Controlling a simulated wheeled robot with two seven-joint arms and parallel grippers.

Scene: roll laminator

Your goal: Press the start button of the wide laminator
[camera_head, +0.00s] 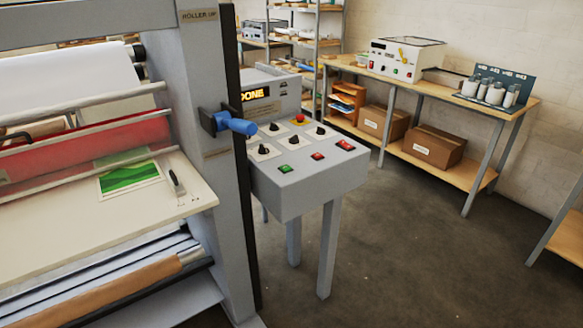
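The wide laminator (195,110) fills the left of the head view, with rollers, a red roller band and a feed table holding a green print (130,176). A blue-handled lever (237,124) sticks out from its side post. To the right of the post stands its grey control console (305,194) on legs. The console's sloped panel has several black knobs, a green button (285,168) at the front left, a small red button (317,156), a larger red switch (345,145) and a red-and-yellow button (300,119) at the back. Neither gripper is in view.
A wooden workbench (440,88) stands along the back wall with a smaller machine (402,60), metal canisters (490,92) and cardboard boxes (434,146) below. A shelf rack (318,35) stands behind the console. The floor (420,250) right of the console is clear.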

